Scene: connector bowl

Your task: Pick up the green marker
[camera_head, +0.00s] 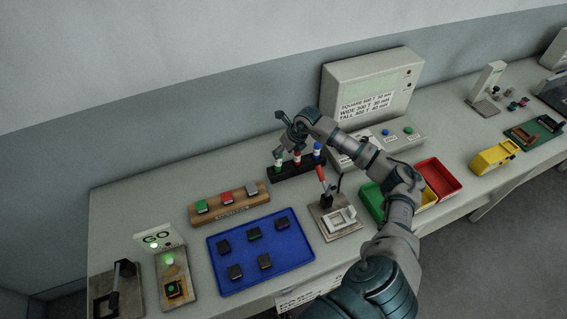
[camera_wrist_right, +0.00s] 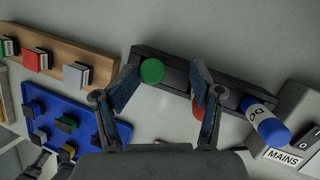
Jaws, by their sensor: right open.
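The green marker (camera_head: 278,164) stands in a black rack (camera_head: 290,173) at the back of the table, with a red marker (camera_head: 297,158) and a blue-and-white marker (camera_head: 317,150) beside it. My right gripper (camera_head: 290,127) is above the rack. In the right wrist view, my right gripper (camera_wrist_right: 163,88) is open, and the green marker's round top (camera_wrist_right: 152,70) shows between the fingertips, closer to the left finger. The red marker (camera_wrist_right: 197,107) is partly hidden behind the right finger. I cannot tell how far the fingertips are above the green marker.
A wooden block holder (camera_head: 230,207) with green, red and grey blocks and a blue tray (camera_head: 222,277) with several dark blocks lie left of the rack. A grey mains box (camera_head: 372,85) stands behind, to the right. A lever fixture (camera_head: 335,217) stands in front.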

